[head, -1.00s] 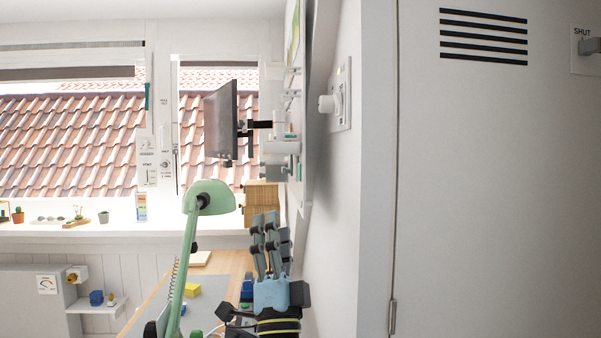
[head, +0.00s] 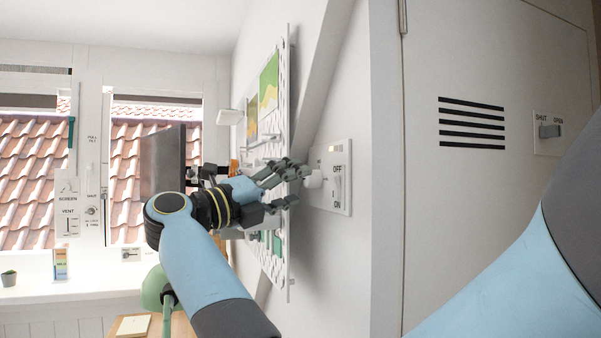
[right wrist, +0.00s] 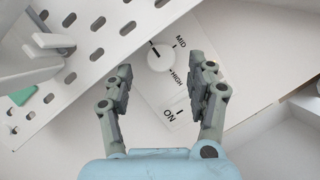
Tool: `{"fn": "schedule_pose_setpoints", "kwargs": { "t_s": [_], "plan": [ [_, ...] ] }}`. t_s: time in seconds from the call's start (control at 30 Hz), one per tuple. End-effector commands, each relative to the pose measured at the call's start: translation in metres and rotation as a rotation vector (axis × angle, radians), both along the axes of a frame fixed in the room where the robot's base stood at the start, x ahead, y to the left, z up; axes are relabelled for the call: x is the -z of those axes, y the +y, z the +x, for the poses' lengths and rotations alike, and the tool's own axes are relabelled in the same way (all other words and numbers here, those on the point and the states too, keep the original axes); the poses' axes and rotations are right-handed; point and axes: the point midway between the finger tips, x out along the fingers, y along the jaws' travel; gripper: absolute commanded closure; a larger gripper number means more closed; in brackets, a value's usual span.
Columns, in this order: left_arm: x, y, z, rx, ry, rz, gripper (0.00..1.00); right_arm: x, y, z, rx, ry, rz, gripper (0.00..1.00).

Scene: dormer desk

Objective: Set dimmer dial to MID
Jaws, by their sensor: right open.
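The white dimmer dial (head: 314,179) sticks out from a wall plate (head: 341,203) on the right wall. The right wrist view shows the dial (right wrist: 160,58) face on, with MID at its upper right and HIGH at its lower right. Its dark pointer line is toward the upper left, away from the MID label. My right gripper (head: 291,181) is open in front of the dial. In the right wrist view its fingers (right wrist: 161,72) stand on both sides of the dial, with gaps. I cannot tell how far the fingertips are from the wall. My left gripper is not in view.
A rocker switch (head: 338,185) marked OFF and ON sits beside the dial. A perforated board (head: 268,250) stands close to the gripper. A monitor (head: 162,160) is to the left. A SHUT/OPEN lever (head: 549,131) is on the right panel.

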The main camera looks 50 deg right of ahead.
Motion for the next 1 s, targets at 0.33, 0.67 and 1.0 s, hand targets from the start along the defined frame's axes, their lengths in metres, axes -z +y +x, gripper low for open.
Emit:
{"fn": "schedule_pose_setpoints", "kwargs": {
  "t_s": [0.33,0.67,1.0],
  "plan": [
    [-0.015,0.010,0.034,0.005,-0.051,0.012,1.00,-0.007,-0.029,-0.005,-0.001,-0.001,-0.001,0.43],
    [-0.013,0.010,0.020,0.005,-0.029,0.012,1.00,-0.006,-0.029,-0.005,-0.001,-0.001,-0.001,0.59],
    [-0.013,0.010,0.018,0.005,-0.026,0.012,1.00,-0.006,-0.029,-0.005,-0.001,-0.001,-0.001,0.98]
  ]
}}
